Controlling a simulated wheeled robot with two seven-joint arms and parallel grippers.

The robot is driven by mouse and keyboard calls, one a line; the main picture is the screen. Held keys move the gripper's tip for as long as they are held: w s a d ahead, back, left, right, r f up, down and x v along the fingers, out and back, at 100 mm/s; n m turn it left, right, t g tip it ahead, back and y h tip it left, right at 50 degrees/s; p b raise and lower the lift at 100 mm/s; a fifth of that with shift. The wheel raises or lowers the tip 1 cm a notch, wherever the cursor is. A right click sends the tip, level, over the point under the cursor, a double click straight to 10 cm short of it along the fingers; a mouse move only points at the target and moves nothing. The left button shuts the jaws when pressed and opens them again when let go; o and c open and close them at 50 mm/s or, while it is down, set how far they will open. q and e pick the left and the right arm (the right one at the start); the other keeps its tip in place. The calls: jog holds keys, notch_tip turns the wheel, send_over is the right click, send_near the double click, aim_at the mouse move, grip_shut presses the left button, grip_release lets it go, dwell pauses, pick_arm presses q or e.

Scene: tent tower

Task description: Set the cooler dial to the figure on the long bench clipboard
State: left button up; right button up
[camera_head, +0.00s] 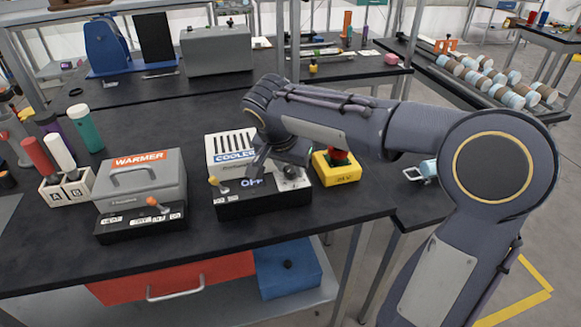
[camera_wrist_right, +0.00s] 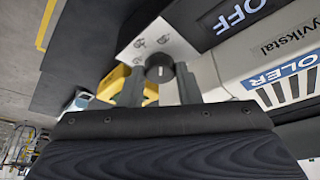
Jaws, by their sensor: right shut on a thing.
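The cooler (camera_head: 232,143) is a white slotted box on a black base, on the dark bench. Its display reads OFF (camera_head: 252,182) and shows in the wrist view too (camera_wrist_right: 240,14). The cooler dial (camera_wrist_right: 160,67) is a dark round knob with a white mark, on a pale plate with small printed symbols. My right gripper (camera_wrist_right: 160,86) has one finger on each side of the dial and is shut on it. In the head view the gripper (camera_head: 290,165) comes down over the dial and partly hides it. I cannot make out a clipboard figure. My left gripper is out of view.
The warmer (camera_head: 140,180) stands left of the cooler, with an orange-tipped lever. A yellow box (camera_head: 338,172) with a red button sits close on the right. The bench's front strip is clear.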

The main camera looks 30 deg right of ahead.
jog(key=shift+w+m+g+h, duration=0.1)
jog(key=shift+m+g+h, duration=0.25)
jog(key=shift+m, duration=0.85)
jog(key=o, duration=0.7)
jog(key=v, duration=0.8)
jog(key=shift+p, duration=0.45)
jog(key=shift+w, duration=0.1)
